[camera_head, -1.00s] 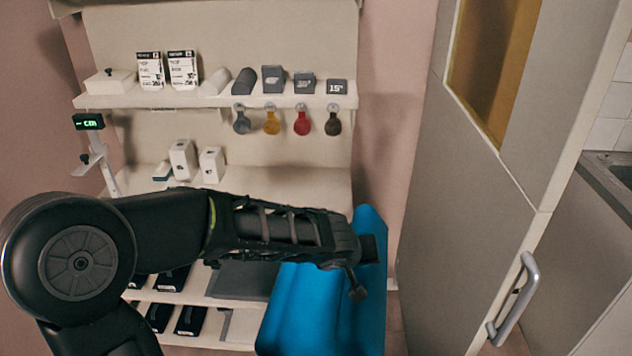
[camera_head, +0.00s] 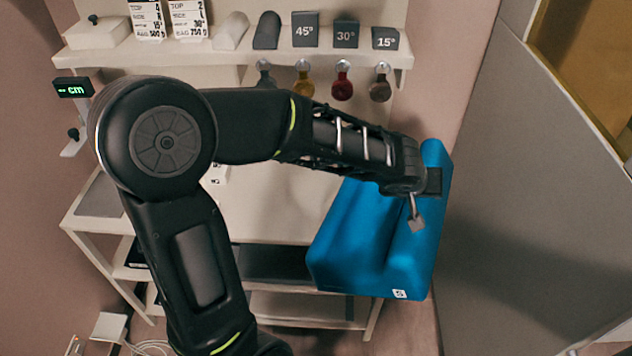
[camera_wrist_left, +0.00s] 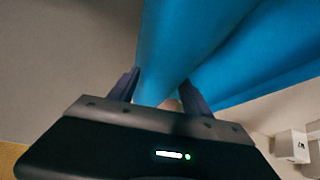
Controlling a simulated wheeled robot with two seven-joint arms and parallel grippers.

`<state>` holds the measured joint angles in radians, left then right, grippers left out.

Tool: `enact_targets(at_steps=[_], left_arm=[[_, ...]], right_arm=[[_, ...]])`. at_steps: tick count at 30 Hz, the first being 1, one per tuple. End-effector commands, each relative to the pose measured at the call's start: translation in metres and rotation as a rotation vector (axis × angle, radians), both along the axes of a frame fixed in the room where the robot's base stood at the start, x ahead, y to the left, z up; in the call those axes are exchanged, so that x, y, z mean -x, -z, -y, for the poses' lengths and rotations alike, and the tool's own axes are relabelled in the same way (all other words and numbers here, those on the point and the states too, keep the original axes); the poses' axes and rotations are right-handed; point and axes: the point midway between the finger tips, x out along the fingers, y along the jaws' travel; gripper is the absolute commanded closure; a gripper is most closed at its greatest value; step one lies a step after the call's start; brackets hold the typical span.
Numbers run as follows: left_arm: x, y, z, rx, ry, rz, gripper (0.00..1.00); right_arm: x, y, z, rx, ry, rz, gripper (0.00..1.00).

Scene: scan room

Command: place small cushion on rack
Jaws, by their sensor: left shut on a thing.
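A blue cushion (camera_head: 365,235) with long rounded ridges and a small white label hangs at the end of my left arm in the head view. My left gripper (camera_head: 425,200) is shut on the cushion's right ridge. In the left wrist view the blue cushion (camera_wrist_left: 190,45) fills the space between and beyond the fingers of the left gripper (camera_wrist_left: 158,92). The cushion is in front of the right part of the pale rack (camera_head: 270,215) and hides that part. From the head view I cannot tell whether they touch. My right gripper is out of view.
The rack's upper shelf (camera_head: 225,52) holds grey angle wedges, a white box and labelled bags. Coloured tags (camera_head: 342,82) hang below it. A small display (camera_head: 73,87) stands at left. A tall grey door (camera_head: 540,170) is close on the right. My left arm hides much of the middle shelf.

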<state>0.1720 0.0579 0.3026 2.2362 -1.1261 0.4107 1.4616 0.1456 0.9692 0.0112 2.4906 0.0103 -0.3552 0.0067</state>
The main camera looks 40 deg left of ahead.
Motion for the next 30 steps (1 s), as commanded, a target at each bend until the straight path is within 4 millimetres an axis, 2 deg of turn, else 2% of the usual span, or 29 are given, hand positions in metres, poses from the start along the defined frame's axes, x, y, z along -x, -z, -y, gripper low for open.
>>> enact_targets(at_steps=[10, 17, 23, 30], left_arm=[[-0.004, 0.002, -0.004, -0.007, -0.003, 0.001, 1.0], [-0.02, 0.01, -0.028, -0.041, -0.014, -0.008, 1.0], [-0.042, 0.02, -0.071, -0.104, -0.031, -0.027, 1.0], [-0.061, 0.035, -0.145, -0.229, -0.038, -0.066, 1.0]], right_arm=[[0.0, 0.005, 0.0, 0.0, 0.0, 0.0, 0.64], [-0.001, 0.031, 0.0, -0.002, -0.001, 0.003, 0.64], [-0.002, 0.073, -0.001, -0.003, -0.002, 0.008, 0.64], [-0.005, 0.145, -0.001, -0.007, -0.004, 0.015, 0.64]])
